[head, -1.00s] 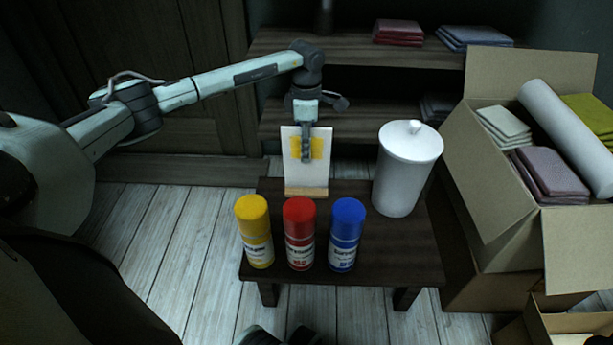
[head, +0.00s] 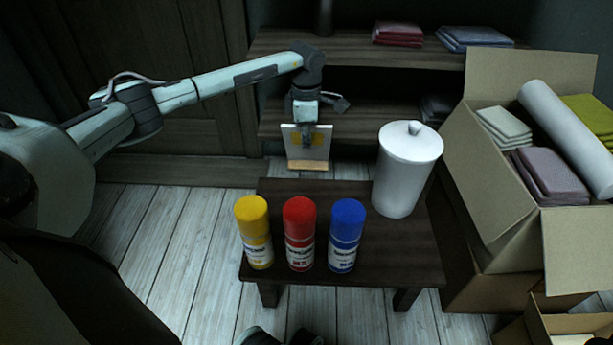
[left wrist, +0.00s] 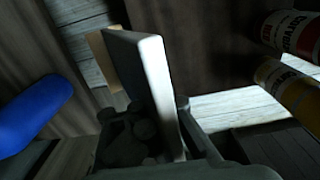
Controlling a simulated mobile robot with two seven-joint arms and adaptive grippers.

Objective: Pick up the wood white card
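The white card (head: 317,151) has a yellow patch and a wood strip (head: 307,166) along its lower edge. My left gripper (head: 307,141) is shut on the card from above and holds it upright, clear above the back of the small dark table. In the left wrist view the card (left wrist: 143,75) stands edge-on between the fingers, with its wood strip (left wrist: 102,58) at the far end. The fingers and the arm hide part of the card. My right gripper is not in view.
Yellow (head: 254,232), red (head: 299,234) and blue (head: 345,235) cans stand at the table's (head: 400,255) front. A white lidded jar (head: 406,172) stands at its back right. A full cardboard box (head: 492,205) is on the right. Shelves (head: 350,47) are behind.

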